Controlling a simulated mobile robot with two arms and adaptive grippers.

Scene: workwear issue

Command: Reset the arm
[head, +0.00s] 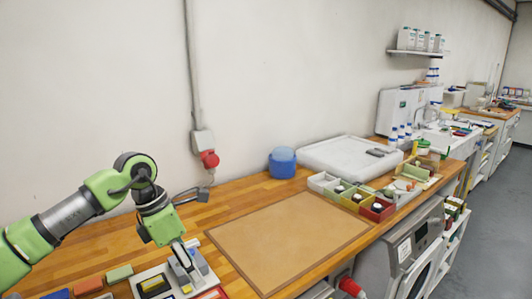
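My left arm, green and grey, comes in from the left over the wooden worktop. My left gripper (186,263) points down at the near left part of the worktop, over or just beside a pale tray (133,282) of small items. From this side, I cannot tell whether its fingers are open or shut, or whether they touch anything. My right gripper is not in view.
A tan mat (290,240) lies bare on the worktop (228,203). Behind it are a blue tub (282,163) and a large white lidded case (345,156). Small coloured bins (378,210) stand at the right. A red plug (209,159) hangs on the wall.

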